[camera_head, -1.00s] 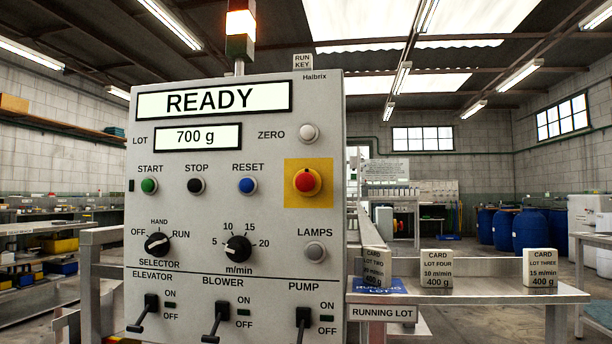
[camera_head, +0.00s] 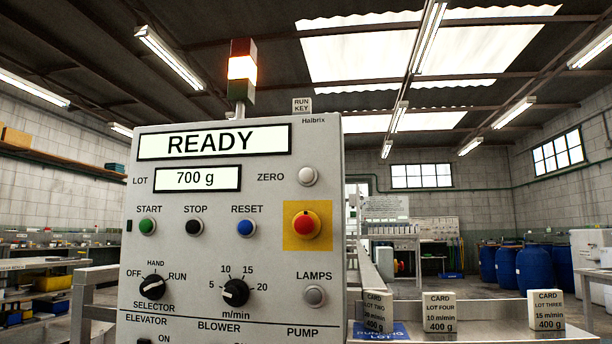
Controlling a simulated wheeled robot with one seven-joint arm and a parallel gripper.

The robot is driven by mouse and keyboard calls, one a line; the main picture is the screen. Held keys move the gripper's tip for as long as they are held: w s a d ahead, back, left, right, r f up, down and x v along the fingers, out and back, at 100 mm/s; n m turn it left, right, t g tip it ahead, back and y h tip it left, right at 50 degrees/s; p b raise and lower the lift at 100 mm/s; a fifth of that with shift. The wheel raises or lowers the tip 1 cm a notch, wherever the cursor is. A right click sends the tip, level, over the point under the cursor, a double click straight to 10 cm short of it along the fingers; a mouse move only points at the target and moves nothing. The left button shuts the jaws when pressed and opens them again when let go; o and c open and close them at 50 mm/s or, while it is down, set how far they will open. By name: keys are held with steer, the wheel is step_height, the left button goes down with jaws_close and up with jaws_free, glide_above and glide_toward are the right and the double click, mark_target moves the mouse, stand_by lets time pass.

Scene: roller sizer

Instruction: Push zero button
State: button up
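The ZERO button (camera_head: 308,176) is a small pale round button at the upper right of the grey control panel (camera_head: 270,215), just right of its ZERO label. The LOT display (camera_head: 198,178), to its left, reads 700 g. The large display (camera_head: 214,142) above reads READY. A red emergency button on a yellow plate (camera_head: 307,225) is just below the ZERO button. My gripper is not in view.
START (camera_head: 147,226), STOP (camera_head: 194,227) and RESET (camera_head: 246,227) buttons line the panel's middle. The selector knob (camera_head: 153,287), speed knob (camera_head: 236,292) and LAMPS button (camera_head: 314,296) sit lower. Cards (camera_head: 440,312) stand on a shelf at right. A signal lamp (camera_head: 243,68) glows on top.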

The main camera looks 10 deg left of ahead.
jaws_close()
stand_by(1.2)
